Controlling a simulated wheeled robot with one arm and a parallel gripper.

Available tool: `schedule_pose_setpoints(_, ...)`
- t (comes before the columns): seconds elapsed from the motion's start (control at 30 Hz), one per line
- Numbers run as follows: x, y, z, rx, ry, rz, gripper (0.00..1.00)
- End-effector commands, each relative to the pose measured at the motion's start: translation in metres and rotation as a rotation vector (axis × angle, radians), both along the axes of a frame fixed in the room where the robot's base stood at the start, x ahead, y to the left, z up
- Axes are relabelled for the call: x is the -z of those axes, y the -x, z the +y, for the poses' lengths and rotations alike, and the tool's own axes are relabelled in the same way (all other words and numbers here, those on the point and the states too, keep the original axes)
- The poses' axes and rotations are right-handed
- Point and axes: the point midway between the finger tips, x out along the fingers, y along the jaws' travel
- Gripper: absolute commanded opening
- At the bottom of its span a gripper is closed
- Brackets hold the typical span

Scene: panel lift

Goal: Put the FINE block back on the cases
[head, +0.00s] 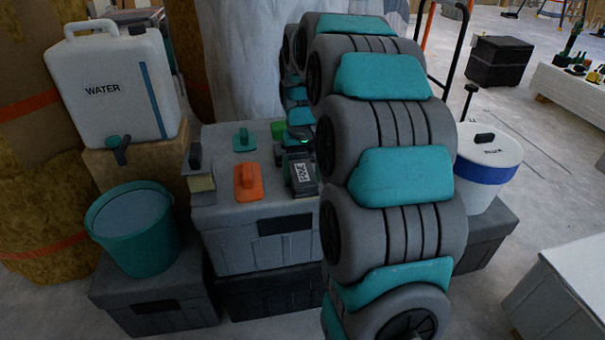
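A dark block with a white label (304,173), whose sideways lettering seems to read FINE, shows at the right part of the grey case top (225,215). My gripper (297,148), dark with green parts, is directly at this block. My own arm covers its right side, and the fingertips cannot be made out. I cannot tell whether the fingers close on the block, or whether it rests on the case or hangs just above. An orange block (248,184) and a teal block (243,141) stand on the same top. A pale block with a black handle (199,175) is at its left edge.
A water canister (105,90) stands on a cardboard box at left, above a teal bucket (135,240) on a dark case (150,295). A white bucket with a blue band (487,165) stands at right. A pale box (560,290) is at lower right. Floor between is clear.

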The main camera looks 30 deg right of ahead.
Motion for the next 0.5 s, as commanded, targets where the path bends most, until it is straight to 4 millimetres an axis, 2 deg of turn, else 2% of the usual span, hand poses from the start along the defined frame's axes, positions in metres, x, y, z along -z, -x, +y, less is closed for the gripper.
schedule_pose_setpoints(0.03, -0.0002, 0.0000, -0.0001, 0.000, 0.000, 0.000, 0.87)
schedule_pose_setpoints(0.17, -0.0003, 0.0001, -0.0001, 0.000, 0.000, 0.000, 1.00)
schedule_pose_setpoints(0.5, -0.0067, -0.0001, 0.0000, 0.000, 0.000, 0.000, 1.00)
